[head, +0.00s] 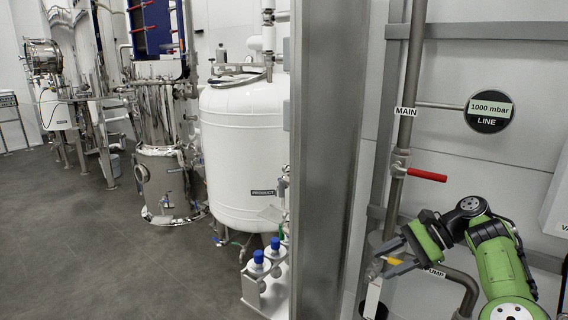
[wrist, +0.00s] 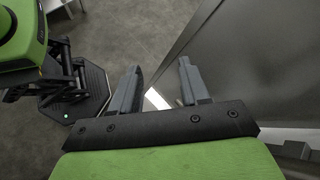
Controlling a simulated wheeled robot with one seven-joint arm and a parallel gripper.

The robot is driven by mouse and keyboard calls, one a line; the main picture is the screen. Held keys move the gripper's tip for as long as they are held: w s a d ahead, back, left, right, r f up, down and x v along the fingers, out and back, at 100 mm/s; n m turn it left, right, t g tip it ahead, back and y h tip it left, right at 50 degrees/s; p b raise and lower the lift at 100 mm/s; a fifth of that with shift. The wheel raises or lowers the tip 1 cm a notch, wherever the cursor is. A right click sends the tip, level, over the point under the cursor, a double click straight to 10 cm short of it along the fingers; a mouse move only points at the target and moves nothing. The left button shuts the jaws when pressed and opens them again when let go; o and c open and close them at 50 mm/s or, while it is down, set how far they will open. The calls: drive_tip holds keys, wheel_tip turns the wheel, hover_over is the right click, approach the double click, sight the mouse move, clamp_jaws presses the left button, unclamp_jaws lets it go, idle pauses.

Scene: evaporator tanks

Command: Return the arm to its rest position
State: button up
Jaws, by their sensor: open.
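My green arm (head: 497,265) is bent at the lower right of the head view. My gripper (head: 382,268) points left and down, close to the pipes by the wall. In the wrist view its two grey fingers (wrist: 160,78) are apart, with nothing held between them. A small yellow part (head: 393,261) shows beside the fingers in the head view; I cannot tell whether they touch it.
A vertical pipe labelled MAIN (head: 410,75) carries a red valve handle (head: 427,175) above my gripper. A round gauge (head: 490,111) reads 1000 mbar. A steel column (head: 327,150) stands left of the arm. A white tank (head: 243,150) and open floor (head: 80,240) lie beyond.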

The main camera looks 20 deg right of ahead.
drive_tip(key=w+a+n+g+h, duration=0.2)
drive_tip(key=a+n+g+h, duration=0.5)
drive_tip(key=a, duration=1.8)
drive_tip(key=s+a+n+t+h, duration=0.1)
drive_tip(key=s+a+n+t, duration=0.1)
drive_tip(key=s, duration=0.4)
drive_tip(key=s+a+n+t+h, duration=0.1)
drive_tip(key=s+a+n+t, duration=0.1)
drive_tip(key=s+n, duration=0.3)
drive_tip(key=s+a+f+n+t, duration=0.1)
drive_tip(key=s+n+t, duration=0.2)
drive_tip(key=s, duration=0.5)
drive_tip(key=shift+s+a+n+h, duration=0.25)
drive_tip(key=shift+a+n+h, duration=0.05)
drive_tip(key=shift+a+h, duration=0.1)
drive_tip(key=shift+f, duration=0.1)
